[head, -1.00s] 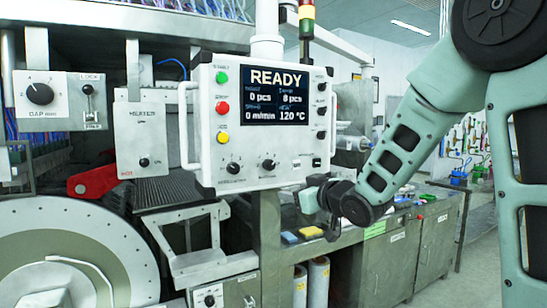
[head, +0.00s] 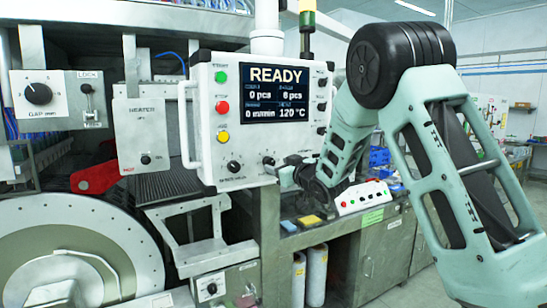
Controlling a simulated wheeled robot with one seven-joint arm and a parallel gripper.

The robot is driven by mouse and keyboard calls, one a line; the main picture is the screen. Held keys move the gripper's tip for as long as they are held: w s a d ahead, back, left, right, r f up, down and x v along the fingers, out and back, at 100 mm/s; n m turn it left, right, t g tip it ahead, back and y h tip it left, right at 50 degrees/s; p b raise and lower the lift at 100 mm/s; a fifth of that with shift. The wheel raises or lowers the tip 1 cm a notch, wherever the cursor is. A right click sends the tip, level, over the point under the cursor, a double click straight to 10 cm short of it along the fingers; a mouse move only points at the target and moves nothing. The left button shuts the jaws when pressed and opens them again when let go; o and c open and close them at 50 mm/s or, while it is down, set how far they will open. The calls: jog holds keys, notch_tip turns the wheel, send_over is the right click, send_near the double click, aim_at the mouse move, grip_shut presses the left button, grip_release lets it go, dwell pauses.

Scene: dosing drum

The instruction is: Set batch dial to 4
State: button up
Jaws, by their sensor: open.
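The white control panel (head: 203,120) hangs in the middle of the head view, its screen (head: 275,92) showing READY, 0 pcs and 120 °C. Two black dials sit along its lower edge: a left dial (head: 234,167) and a right dial (head: 268,161). Their labels are too small to read, so I cannot tell which is the batch dial or its setting. My gripper (head: 277,169) is open at the panel's lower right, close to the right dial. Its fingers are small here, and I cannot tell whether they touch the dial.
Several buttons run down the panel's left side, including a red button (head: 222,108), and black knobs down its right. A handle bar (head: 185,125) stands at the panel's left. Below are a metal bracket (head: 190,250) and a bench (head: 370,245) with a button box (head: 362,198).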

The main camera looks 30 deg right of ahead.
aim_at(271, 162)
jog(key=shift+w+a+p, duration=0.1)
jog(key=shift+w+p, duration=0.45)
jog(key=shift+w, duration=1.4)
jog(key=c, duration=1)
